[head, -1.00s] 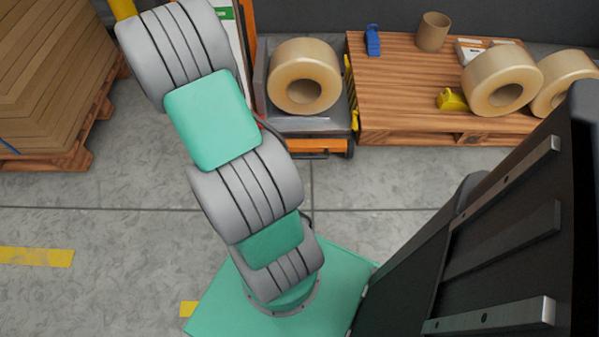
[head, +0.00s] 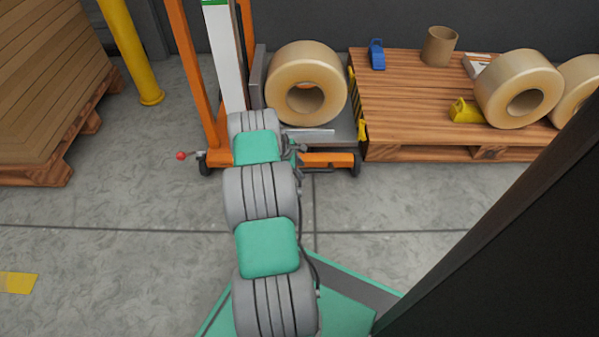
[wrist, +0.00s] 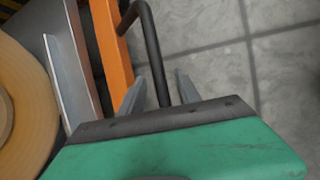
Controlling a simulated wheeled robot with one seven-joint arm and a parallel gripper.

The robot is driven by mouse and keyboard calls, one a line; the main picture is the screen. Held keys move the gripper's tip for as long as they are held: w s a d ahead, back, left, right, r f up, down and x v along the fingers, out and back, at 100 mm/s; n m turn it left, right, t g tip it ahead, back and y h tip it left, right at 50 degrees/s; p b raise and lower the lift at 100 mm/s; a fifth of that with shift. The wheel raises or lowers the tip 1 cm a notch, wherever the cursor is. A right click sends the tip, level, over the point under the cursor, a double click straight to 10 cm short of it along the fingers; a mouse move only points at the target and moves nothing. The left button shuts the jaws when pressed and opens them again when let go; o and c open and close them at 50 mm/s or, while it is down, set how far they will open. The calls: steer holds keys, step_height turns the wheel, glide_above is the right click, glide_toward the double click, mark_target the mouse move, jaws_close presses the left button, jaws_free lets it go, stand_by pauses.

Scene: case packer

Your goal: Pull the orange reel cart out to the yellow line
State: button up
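The orange reel cart (head: 326,160) stands against the left side of a wooden pallet. It has an orange frame, a tall mast and a grey bed carrying a big tan tape reel (head: 305,84). In the wrist view, the cart's orange bar (wrist: 113,45) and a bent black handle (wrist: 152,45) show. My gripper (wrist: 161,74) has its two grey fingers apart, one on each side of the handle, with gaps visible. In the head view my arm largely hides the gripper. A piece of the yellow line (head: 16,282) lies on the floor at lower left.
The pallet (head: 430,105) at right holds more tape reels (head: 518,88), a cardboard core and small tools. A yellow post (head: 130,50) and a pallet of stacked cardboard (head: 45,90) stand at left. The grey floor (head: 130,215) in front of the cart is clear.

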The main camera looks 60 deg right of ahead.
steer(key=shift+c, duration=0.4)
jaws_close()
stand_by(1.0)
